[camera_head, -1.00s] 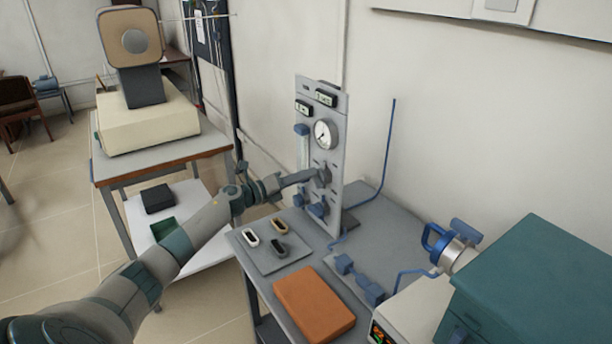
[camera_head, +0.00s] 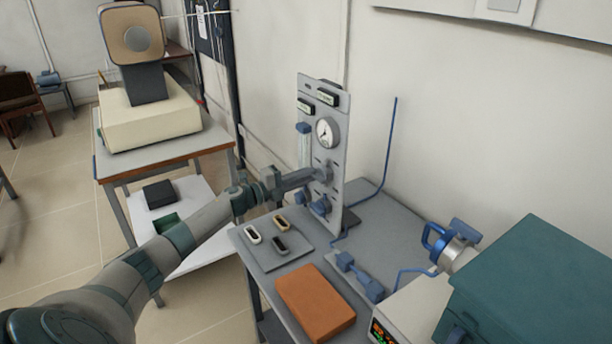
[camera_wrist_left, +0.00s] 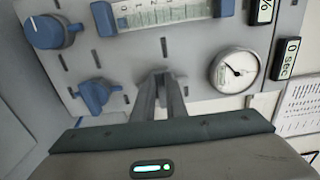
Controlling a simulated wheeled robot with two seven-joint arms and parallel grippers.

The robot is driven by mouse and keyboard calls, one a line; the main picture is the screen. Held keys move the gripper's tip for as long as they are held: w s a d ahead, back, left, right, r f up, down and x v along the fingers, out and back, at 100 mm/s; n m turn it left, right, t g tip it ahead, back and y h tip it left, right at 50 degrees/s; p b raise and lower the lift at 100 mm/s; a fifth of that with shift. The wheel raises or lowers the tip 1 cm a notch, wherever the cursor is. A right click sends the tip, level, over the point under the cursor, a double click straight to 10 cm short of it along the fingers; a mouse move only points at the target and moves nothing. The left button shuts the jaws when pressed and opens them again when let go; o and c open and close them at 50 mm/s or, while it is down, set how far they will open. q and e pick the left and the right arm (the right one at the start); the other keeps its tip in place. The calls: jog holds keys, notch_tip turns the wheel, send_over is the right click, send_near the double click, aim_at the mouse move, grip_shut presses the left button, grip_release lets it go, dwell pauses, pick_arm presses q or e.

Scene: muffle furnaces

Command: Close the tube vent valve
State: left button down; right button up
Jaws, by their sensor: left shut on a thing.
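The grey valve panel (camera_head: 310,120) stands upright on the table and carries the gauge (camera_head: 326,131), a flow tube and several knobs. My left gripper (camera_head: 322,174) reaches the panel from the left, just below the gauge. In the left wrist view its two fingers (camera_wrist_left: 158,82) are close together against the panel, shut on a small valve knob that they mostly hide. A blue valve handle (camera_wrist_left: 97,97) sits left of the fingers, and a round blue knob (camera_wrist_left: 45,32) is at upper left. The gauge (camera_wrist_left: 235,70) is to the right. My right gripper is not seen.
A grey mat (camera_head: 271,258) with several small items and an orange block (camera_head: 315,302) lie in front of the panel. A teal-topped furnace (camera_head: 550,280) stands at right. A cream device (camera_head: 150,122) stands on another table at left.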

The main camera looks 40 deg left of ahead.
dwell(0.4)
pick_arm(q)
jog(key=c, duration=1.8)
grip_release()
